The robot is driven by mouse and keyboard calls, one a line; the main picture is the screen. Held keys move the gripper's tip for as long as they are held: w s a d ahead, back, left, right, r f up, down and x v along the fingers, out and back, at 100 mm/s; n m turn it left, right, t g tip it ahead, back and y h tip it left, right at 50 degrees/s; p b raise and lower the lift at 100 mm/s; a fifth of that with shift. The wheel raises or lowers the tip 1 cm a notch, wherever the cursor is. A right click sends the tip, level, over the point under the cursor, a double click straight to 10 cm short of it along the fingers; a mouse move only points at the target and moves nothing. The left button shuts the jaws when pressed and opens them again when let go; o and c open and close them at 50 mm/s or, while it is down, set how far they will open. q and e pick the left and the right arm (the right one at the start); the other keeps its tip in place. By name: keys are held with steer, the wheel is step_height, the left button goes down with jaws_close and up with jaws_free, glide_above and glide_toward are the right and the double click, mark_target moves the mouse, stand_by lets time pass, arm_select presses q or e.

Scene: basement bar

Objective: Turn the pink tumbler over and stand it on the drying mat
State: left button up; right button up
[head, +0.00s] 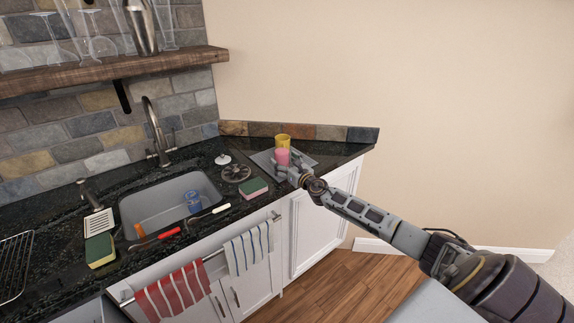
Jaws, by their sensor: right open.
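The pink tumbler (282,156) is on or just over the grey drying mat (304,160) in the counter's far right corner. It is too small to tell which way up it is. My right gripper (282,169) is open, with its fingers low at the near side of the pink tumbler. I cannot tell whether they touch it. My left gripper is out of view.
A yellow cup (283,140) stands right behind the pink tumbler. Left of the mat are a dark round strainer (236,173), a sponge (254,188) and the sink (160,206), which holds a blue item (193,200). A shelf (110,71) with glassware hangs above.

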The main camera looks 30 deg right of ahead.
steer(key=shift+s, duration=0.65)
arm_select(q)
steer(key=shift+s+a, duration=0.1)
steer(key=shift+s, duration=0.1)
arm_select(e)
steer(key=s, duration=1)
steer(key=shift+s, duration=0.3)
stand_by(0.4)
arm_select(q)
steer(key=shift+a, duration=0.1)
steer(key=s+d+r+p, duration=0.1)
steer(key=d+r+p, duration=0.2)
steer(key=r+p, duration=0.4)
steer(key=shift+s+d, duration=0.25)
arm_select(e)
steer(key=s+r, duration=0.5)
steer(key=r, duration=0.2)
stand_by(0.5)
